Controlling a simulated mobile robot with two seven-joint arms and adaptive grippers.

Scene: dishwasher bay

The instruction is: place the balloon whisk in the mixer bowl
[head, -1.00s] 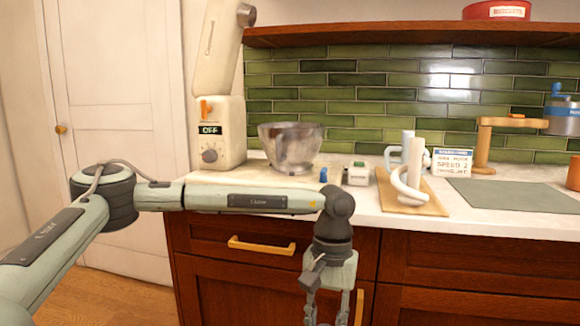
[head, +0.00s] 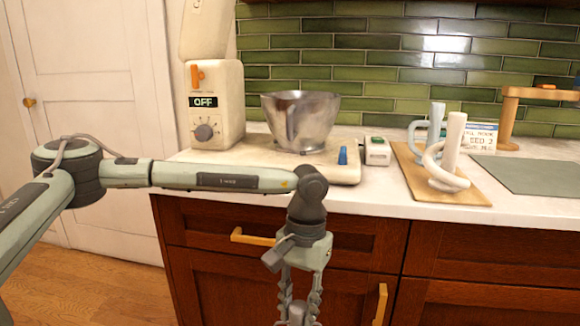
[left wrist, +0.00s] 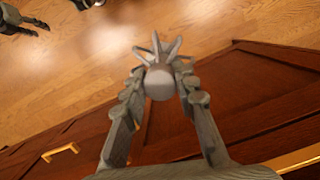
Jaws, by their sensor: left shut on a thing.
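The mixer bowl (head: 322,112) is a shiny metal bowl standing upright on the mixer's pale base on the counter. My left gripper (head: 299,309) hangs below the counter edge in front of the drawers, pointing down. It is shut on the balloon whisk, whose round grey end shows between the fingers in the left wrist view (left wrist: 159,83), with thin wires (left wrist: 162,49) spreading beyond it. In the head view the whisk (head: 297,313) is mostly cut off by the bottom edge. The gripper is apart from the bowl, lower and nearer to me.
The mixer (head: 216,110) has its head raised, and its display reads OFF. A blue lever (head: 342,155) and a small white-green box (head: 377,151) are right of the bowl.

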